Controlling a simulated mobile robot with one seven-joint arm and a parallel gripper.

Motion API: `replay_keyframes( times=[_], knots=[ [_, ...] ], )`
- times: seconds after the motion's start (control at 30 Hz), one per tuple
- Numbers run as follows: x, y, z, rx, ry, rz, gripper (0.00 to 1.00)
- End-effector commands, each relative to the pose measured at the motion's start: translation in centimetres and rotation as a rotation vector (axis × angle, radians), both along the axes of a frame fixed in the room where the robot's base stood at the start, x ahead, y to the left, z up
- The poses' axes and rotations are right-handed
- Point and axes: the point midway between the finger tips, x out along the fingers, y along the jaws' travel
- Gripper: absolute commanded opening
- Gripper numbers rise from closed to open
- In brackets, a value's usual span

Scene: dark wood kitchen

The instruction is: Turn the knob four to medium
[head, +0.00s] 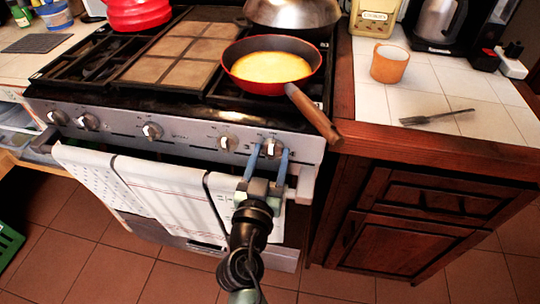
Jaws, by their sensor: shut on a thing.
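A row of several white-and-dark knobs runs along the front panel (190,138) of the stove. My gripper (271,150) reaches the panel from below, its two blue fingers on either side of the rightmost knob (273,147) and shut on it. The fourth knob from the left (228,143) stands free, just left of my gripper. The other knobs, including the middle one (152,131), are also untouched. The markings around the knobs are too small to read.
A red pan (240,84) with yellow food sits on the right burner, its wooden handle (314,115) jutting over the front edge. Towels (150,190) hang on the oven rail below. A mug (389,64) and a fork (437,117) lie on the right counter.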

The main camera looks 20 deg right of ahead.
Motion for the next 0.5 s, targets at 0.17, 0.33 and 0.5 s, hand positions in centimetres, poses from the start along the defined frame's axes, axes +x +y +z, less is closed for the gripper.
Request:
replay_keyframes(
  times=[0.17,0.33,0.5],
  knots=[
    [-0.01,0.03,-0.05,-0.031,0.021,0.000,0.03],
    [0.00,0.05,-0.07,-0.106,0.072,0.000,0.03],
    [0.00,0.06,-0.08,-0.220,0.149,0.000,0.03]
  ],
)
